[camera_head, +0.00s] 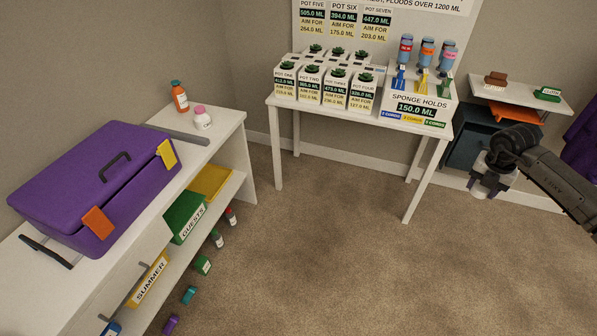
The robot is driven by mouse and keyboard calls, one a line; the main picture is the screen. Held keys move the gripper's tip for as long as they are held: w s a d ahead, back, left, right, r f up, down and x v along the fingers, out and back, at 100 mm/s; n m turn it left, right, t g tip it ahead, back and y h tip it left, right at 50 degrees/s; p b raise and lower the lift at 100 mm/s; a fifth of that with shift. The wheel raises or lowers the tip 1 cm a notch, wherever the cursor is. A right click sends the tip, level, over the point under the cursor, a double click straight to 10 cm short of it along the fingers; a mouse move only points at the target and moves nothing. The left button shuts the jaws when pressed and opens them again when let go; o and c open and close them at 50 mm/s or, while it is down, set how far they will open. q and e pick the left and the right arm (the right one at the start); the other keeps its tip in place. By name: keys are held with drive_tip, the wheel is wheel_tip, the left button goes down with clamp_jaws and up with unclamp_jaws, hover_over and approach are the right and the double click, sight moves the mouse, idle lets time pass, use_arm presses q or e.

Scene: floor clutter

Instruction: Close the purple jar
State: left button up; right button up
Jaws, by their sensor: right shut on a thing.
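A small purple jar (171,325) shows at the bottom edge, beside the white bench on the left. It is small and partly cut off, so I cannot tell whether its lid is on. My right gripper (490,187) is at the right, in front of the dark teal box and far from that jar. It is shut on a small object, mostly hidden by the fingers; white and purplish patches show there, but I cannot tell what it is. My left gripper is not in view.
A large purple case (75,185) lies on the white bench (225,125), near an orange bottle (180,96) and a pink-capped white bottle (202,118). Several small jars line the bench's lower side. A white table (330,108) holds pots. The carpet (330,250) between is clear.

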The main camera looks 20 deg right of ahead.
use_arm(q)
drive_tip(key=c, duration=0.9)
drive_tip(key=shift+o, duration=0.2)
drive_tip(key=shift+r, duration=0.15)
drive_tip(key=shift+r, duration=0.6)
use_arm(e)
drive_tip(key=shift+r, duration=0.3)
use_arm(q)
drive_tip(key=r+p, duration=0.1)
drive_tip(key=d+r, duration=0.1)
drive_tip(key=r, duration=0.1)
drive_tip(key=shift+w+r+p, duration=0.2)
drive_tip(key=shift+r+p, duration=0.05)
drive_tip(key=shift+p, duration=0.1)
use_arm(e)
drive_tip(key=shift+r, duration=0.55)
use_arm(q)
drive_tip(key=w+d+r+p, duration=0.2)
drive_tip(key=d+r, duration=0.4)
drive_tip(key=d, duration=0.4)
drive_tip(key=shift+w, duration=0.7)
use_arm(e)
wheel_tip(320, 180, up, 2)
